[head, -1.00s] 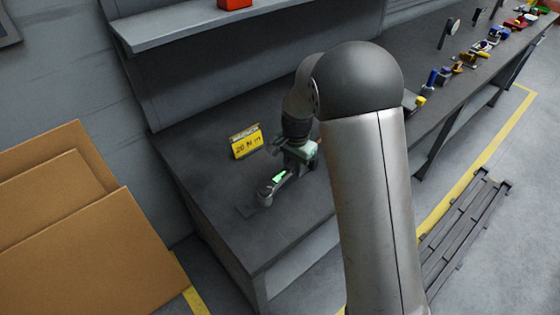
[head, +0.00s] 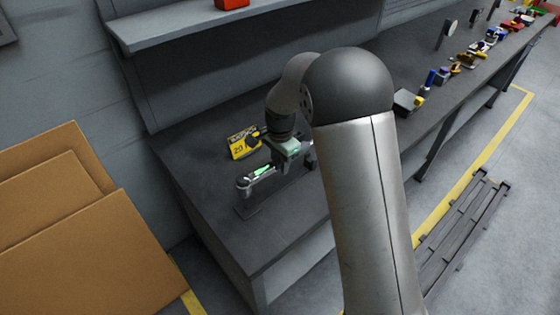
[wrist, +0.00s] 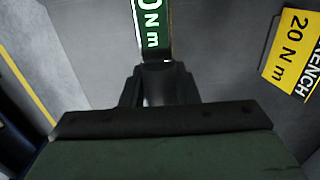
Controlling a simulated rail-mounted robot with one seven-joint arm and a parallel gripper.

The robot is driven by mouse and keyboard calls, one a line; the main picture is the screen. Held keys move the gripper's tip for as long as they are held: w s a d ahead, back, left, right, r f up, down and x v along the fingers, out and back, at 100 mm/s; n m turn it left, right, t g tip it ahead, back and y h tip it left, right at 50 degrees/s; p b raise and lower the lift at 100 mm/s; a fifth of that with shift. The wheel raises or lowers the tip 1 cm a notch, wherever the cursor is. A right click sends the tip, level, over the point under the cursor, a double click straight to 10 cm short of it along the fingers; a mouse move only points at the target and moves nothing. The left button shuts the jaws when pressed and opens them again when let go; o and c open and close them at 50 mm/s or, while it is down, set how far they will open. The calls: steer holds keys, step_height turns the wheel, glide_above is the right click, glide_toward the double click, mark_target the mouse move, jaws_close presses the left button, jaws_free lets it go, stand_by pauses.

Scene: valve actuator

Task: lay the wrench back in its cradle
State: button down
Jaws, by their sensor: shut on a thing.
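The wrench (head: 262,172) has a grey head (head: 243,183) and a bright green label. My gripper (head: 279,168) is shut on its handle in the head view. In the wrist view the green label (wrist: 152,25), reading "0 N m" in part, runs away from between my dark fingers (wrist: 160,85). A dark flat plate (head: 247,212) lies on the bench below the wrench head and looks like part of the cradle. Whether the wrench touches any support cannot be told. My gripper and arm hide the wrench's far end and part of the bench.
A yellow and black sign (head: 241,146) reading "20 N m" stands just behind the wrench; it also shows in the wrist view (wrist: 293,50). The grey bench (head: 185,165) is clear to the left. A shelf (head: 180,25) hangs above the bench's back.

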steer(key=shift+f+b, duration=1.4)
steer(key=shift+f, duration=0.9)
steer(key=shift+f+b, duration=1)
steer(key=shift+f, duration=0.1)
steer(key=c, duration=1)
jaws_free()
steer(key=shift+c, duration=0.2)
steer(key=shift+f, duration=0.1)
step_height(320, 180, up, 18)
steer(key=shift+d+f+b, duration=0.1)
steer(key=shift+f+b, duration=0.1)
steer(key=shift+b, duration=0.8)
